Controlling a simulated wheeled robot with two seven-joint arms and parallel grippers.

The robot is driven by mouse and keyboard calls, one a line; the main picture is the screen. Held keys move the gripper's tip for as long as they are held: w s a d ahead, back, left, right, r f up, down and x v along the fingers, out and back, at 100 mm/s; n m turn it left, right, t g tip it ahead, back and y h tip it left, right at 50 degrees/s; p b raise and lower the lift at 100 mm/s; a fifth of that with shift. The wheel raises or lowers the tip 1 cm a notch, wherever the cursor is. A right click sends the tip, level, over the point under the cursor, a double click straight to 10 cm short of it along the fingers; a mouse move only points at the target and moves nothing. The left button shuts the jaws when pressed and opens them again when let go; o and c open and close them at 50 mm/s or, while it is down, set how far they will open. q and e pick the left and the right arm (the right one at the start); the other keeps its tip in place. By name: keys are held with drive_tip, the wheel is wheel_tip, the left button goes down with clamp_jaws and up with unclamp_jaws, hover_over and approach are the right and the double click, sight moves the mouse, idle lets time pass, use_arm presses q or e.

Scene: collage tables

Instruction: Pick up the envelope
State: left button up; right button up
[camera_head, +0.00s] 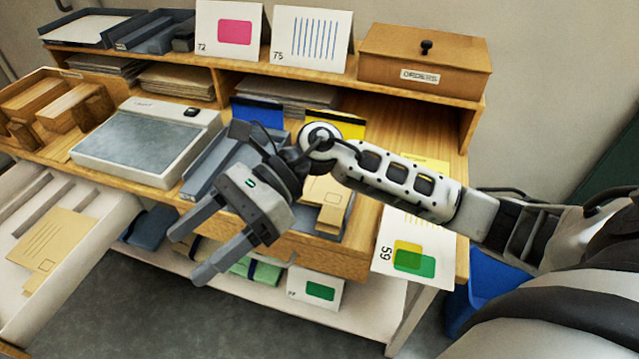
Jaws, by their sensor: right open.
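A tan envelope (48,241) with printed lines lies in the white open drawer (92,212) at the left. Another tan piece, perhaps an envelope (326,191), lies in a grey tray behind my right arm, partly hidden. My right gripper (187,257) is open and empty, its fingers pointing down and left in front of the desk. It is apart from both tan pieces, to the right of the drawer. My left gripper is not in view.
A scale-like device (147,142) and a wooden organiser (50,108) stand on the desk. The upper shelf holds cards and a wooden box (424,60). A card (412,245) hangs at the desk's right front. A blue bin (487,290) stands below. Floor between drawer and lower shelf is clear.

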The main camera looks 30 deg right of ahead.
drive_tip(key=w+d+f+n+h, duration=0.2)
drive_tip(key=d+f+n+h, duration=0.1)
drive_tip(key=d+n+h, duration=0.2)
drive_tip(key=n+t+h+b, duration=0.2)
drive_tip(key=n+t+h, duration=0.15)
drive_tip(key=h, duration=0.65)
approach(329, 221)
drive_tip(key=shift+w+a+f+g+p, duration=0.1)
drive_tip(key=shift+w+f+g+p, duration=0.15)
drive_tip(key=shift+f, duration=0.3)
drive_tip(key=shift+w+a+f+g+p, duration=0.1)
drive_tip(key=shift+f+p, duration=0.25)
drive_tip(key=shift+f, duration=0.2)
drive_tip(key=shift+s+f+p, duration=0.1)
drive_tip(key=shift+f+p, duration=0.5)
drive_tip(key=shift+f, duration=2.45)
drive_tip(key=c, duration=1.1)
